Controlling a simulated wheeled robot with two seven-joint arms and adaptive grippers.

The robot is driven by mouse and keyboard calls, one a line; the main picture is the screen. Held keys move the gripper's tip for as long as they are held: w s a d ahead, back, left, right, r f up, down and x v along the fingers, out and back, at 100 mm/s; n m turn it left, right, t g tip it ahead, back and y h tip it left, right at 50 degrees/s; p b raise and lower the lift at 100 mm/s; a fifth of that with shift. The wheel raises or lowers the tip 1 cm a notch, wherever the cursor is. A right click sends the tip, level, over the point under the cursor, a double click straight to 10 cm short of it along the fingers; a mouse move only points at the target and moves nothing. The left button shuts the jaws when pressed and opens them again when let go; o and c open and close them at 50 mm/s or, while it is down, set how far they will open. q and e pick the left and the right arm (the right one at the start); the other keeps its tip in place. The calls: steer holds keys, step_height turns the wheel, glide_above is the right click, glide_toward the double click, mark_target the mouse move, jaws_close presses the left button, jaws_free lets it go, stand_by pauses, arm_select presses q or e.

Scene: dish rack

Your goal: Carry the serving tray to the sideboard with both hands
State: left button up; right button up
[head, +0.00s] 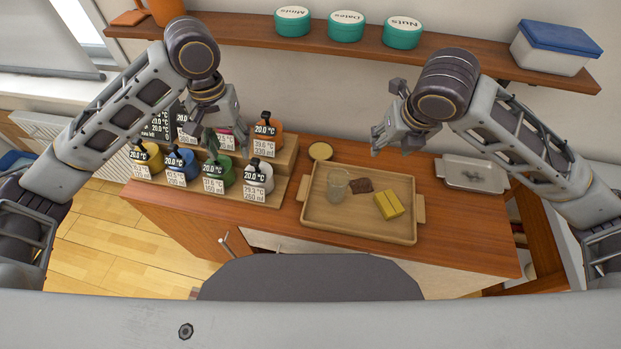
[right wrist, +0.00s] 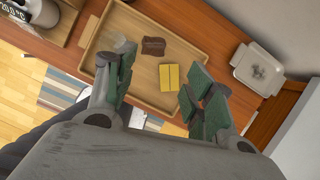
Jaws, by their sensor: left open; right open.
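The wooden serving tray (head: 335,226) lies flat on the wooden cabinet top in the head view, with a handle at its left and right ends. On it are a clear glass (head: 337,186), a dark brown piece (head: 361,186) and a yellow block (head: 389,204). My right gripper (head: 388,143) is open and empty, above the tray's back right side. The right wrist view shows the right gripper's fingers (right wrist: 160,103) spread apart, with the tray (right wrist: 84,61) beyond them. Neither gripper touches the tray.
A grey dish (head: 471,175) is at the right. A shelf (head: 240,33) with tins and a blue-lidded box (head: 555,48) runs above.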

steer(key=shift+r, duration=0.1)
stand_by(0.3)
steer(key=v, duration=1.1)
steer(key=shift+s+r, duration=0.2)
steer(key=shift+r, duration=0.1)
stand_by(0.9)
